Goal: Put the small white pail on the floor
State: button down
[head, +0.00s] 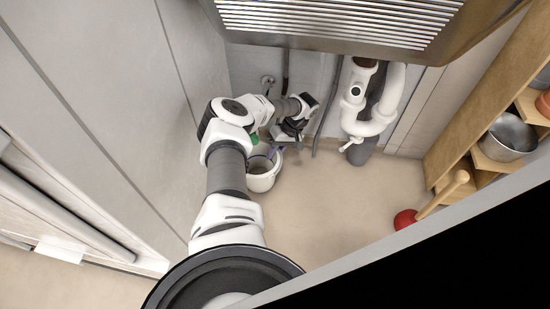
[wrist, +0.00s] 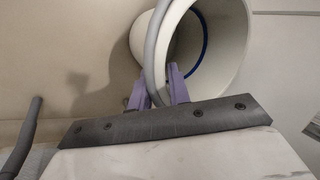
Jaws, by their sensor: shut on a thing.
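The small white pail (head: 262,183) is low down below my arm in the head view, close to the beige floor. I cannot tell whether its base touches the floor. In the wrist view the pail (wrist: 228,45) shows its open mouth, with a blue line inside. My gripper (head: 271,152) is at the pail's upper edge. In the wrist view its purple fingers (wrist: 160,86) are shut on the pail's rim, one on each side of the wall. My arm hides part of the pail in the head view.
White drain pipes (head: 353,105) hang under the metal basin (head: 340,22). A wooden shelf (head: 447,150) with a metal pot (head: 509,137) stands at the right, near a red object (head: 404,219). The floor (head: 335,205) between is clear. A grey wall panel (head: 120,100) is close on the left.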

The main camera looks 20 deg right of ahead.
jog(key=shift+f, duration=0.35)
jog(key=shift+f, duration=0.15)
jog(key=c, duration=1.3)
grip_release()
jog(key=p+v, duration=0.3)
jog(key=v, duration=0.9)
jog(key=shift+r+p, duration=0.2)
jog(key=shift+p, duration=0.15)
